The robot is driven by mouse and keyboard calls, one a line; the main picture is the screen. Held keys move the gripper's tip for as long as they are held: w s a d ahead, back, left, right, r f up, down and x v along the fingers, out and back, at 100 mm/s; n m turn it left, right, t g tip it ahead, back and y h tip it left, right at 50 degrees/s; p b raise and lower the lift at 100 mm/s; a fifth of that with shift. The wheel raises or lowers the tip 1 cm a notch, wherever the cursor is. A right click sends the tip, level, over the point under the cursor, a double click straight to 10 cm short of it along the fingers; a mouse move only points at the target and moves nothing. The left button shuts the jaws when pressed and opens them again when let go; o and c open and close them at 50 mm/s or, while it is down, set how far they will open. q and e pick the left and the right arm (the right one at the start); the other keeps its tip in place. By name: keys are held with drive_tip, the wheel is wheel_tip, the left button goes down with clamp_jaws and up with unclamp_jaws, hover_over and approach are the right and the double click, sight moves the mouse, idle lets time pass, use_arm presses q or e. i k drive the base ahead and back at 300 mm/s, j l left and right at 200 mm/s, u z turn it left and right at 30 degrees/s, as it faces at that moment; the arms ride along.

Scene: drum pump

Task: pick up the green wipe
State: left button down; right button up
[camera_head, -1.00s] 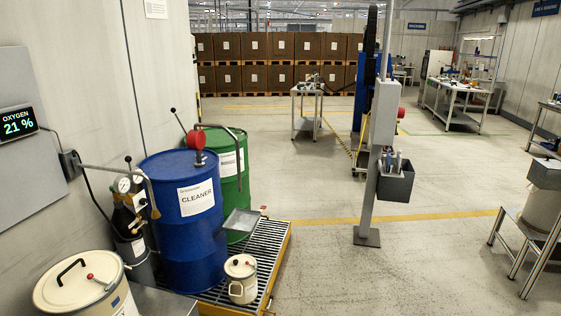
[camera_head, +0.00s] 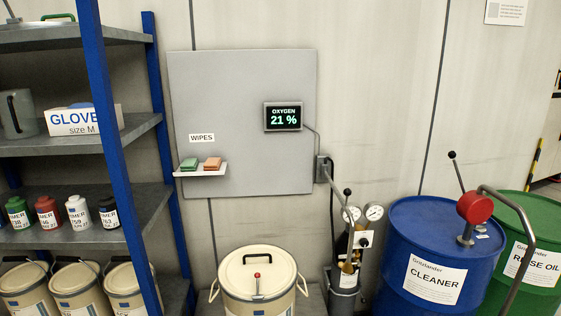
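The green wipe (camera_head: 189,164) lies on a small white shelf (camera_head: 204,172) fixed to a grey wall panel (camera_head: 242,90), under a sign reading WIPES (camera_head: 202,138). An orange wipe (camera_head: 212,163) lies just right of it on the same shelf. Neither of my grippers is in the head view.
A blue-framed rack (camera_head: 118,150) with bottles and a glove box stands at the left. A cream drum (camera_head: 258,285) stands below the panel. A gas cylinder (camera_head: 347,265), a blue drum (camera_head: 440,250) and a green drum (camera_head: 520,240) stand to the right. An oxygen display (camera_head: 283,116) is on the panel.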

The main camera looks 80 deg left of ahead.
sight(188, 164)
drive_tip(key=i+u, duration=0.1)
drive_tip(key=u, duration=2.2)
